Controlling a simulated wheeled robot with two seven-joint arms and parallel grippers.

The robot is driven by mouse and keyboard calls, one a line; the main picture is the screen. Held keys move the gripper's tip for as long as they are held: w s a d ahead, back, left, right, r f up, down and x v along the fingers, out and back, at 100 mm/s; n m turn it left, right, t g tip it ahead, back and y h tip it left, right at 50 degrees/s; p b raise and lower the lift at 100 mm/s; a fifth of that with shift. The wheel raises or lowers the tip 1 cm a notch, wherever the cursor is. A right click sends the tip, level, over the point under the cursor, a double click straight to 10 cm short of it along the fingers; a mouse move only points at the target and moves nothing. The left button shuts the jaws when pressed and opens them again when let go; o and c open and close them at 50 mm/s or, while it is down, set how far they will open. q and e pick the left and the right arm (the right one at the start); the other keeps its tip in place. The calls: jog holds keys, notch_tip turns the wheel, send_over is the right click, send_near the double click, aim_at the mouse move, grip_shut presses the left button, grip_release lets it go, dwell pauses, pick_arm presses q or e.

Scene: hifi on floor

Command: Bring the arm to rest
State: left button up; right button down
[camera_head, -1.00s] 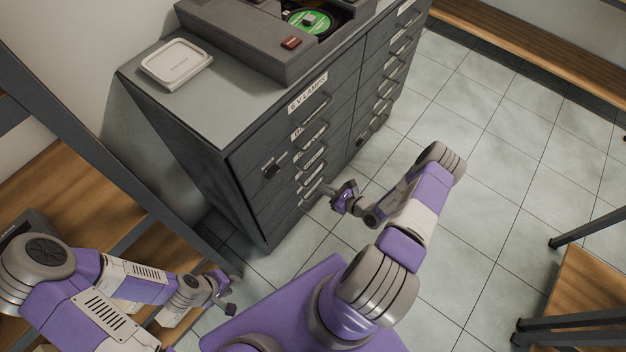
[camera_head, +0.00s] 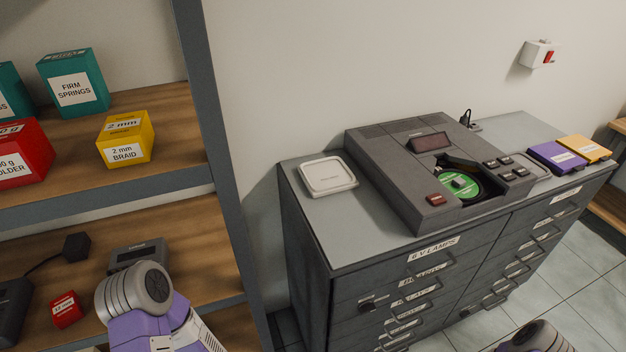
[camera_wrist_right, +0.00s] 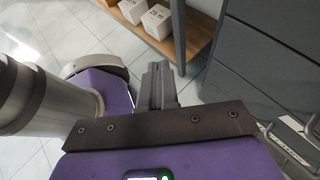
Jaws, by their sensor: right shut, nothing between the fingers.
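My right gripper (camera_wrist_right: 158,88) shows in the right wrist view with its two grey fingers together and nothing between them. Beyond the fingertips are floor tiles and a wooden shelf. Only a rounded joint of my right arm (camera_head: 537,337) shows at the bottom right edge of the head view. Part of my left arm (camera_head: 150,310) shows at the lower left, in front of the shelving. My left gripper is out of view in both current views.
A grey drawer cabinet (camera_head: 345,235) carries a disc player (camera_head: 385,165) with a green disc (camera_head: 462,187) and a white lidded box (camera_head: 327,176). Shelving (camera_head: 170,110) with labelled boxes stands left. Open tiled floor (camera_head: 585,265) lies right.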

jog(key=s+a+n+g+h, duration=0.3)
jog(key=s+n+g+h, duration=0.35)
jog(key=n, duration=0.65)
jog(key=w+a+r+n+t, duration=0.1)
jog(key=n, duration=0.1)
jog(key=w+a+r+n+t, duration=0.1)
jog(key=n, duration=0.1)
jog(key=w+r+n+t+h, duration=0.1)
jog(key=n, duration=0.1)
jog(key=shift+w+a, duration=0.25)
jog(key=shift+a, duration=0.15)
